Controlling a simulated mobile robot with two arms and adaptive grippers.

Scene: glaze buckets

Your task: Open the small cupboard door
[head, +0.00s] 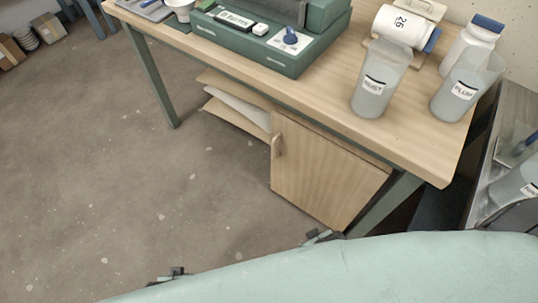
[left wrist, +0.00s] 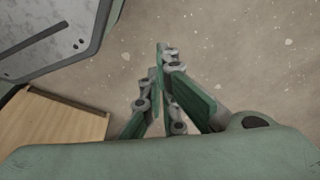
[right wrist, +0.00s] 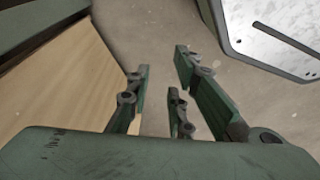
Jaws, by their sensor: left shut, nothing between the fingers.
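The small cupboard door (head: 320,175) is a pale wooden panel under the workbench in the head view, and it looks shut. Its small loop handle (head: 278,145) is near the door's upper left edge. My left gripper (head: 177,271) is low over the floor, left of the door and well apart from the handle. In the left wrist view its fingers (left wrist: 160,55) are together and empty. My right gripper (head: 320,237) is near the door's bottom corner. In the right wrist view its fingers (right wrist: 162,62) are apart and empty, beside a wooden panel (right wrist: 60,85).
The workbench top (head: 300,105) carries a green machine (head: 270,50), a grey cup (head: 375,90), another grey cup (head: 460,95) and white bottles. Open shelves with sheets (head: 237,105) adjoin the cupboard's left side. The floor (head: 130,170) to the left is clear.

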